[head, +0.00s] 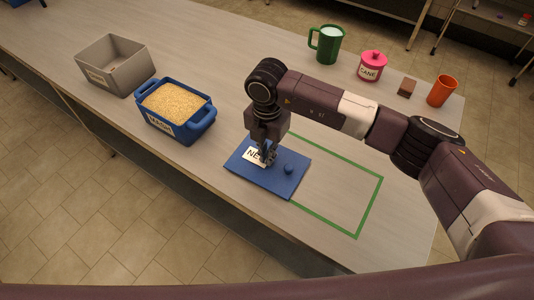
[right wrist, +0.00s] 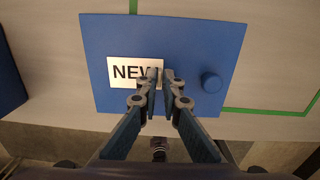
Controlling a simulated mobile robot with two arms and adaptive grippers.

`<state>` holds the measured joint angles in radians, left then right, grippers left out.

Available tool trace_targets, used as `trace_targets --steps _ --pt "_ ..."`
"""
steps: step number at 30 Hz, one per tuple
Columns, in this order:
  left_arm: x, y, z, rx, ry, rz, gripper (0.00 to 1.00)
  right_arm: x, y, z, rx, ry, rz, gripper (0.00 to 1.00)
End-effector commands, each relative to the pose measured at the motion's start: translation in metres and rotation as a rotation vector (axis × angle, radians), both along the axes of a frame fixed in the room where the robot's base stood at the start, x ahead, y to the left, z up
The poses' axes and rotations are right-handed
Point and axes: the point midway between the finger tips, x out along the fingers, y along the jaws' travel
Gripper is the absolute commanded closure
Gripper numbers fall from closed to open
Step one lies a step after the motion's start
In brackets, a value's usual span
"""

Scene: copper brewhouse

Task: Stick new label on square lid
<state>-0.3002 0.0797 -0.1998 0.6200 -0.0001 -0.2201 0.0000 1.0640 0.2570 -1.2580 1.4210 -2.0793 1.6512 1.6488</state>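The square lid (head: 286,182) is a flat blue plate with a round knob, lying on the table; it also fills the middle of the right wrist view (right wrist: 190,45). The new label (head: 252,155) is a white rectangle reading "NEW" and lies at the lid's face, left of the knob, in the right wrist view (right wrist: 122,72). My right gripper (head: 267,158) points down over the lid, its fingertips (right wrist: 161,73) almost together at the label's right edge, covering the end of the text. Whether the label touches the lid all over is hard to tell. My left gripper is not in view.
A green outline (head: 370,207) marks the table right of the lid. A blue grain-filled tub (head: 203,121) and an empty grey bin (head: 123,72) stand to the left. A green mug (head: 328,45), pink jar (head: 371,68), brown block (head: 407,87) and orange cup (head: 441,91) stand at the back.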

Motion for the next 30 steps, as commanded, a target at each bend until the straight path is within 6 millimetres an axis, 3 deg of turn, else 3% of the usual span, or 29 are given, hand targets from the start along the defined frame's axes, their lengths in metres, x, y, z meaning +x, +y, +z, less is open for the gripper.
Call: trace_targets --steps 4,16,30 --pt "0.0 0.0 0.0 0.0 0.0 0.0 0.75 0.0 0.0 0.0 0.0 0.0 0.0 0.76" --pt "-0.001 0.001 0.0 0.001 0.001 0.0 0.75 0.002 0.0 0.011 0.002 -0.005 0.001 0.75" --pt "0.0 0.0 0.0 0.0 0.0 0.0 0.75 0.002 0.0 0.101 0.001 -0.004 0.0 0.75"
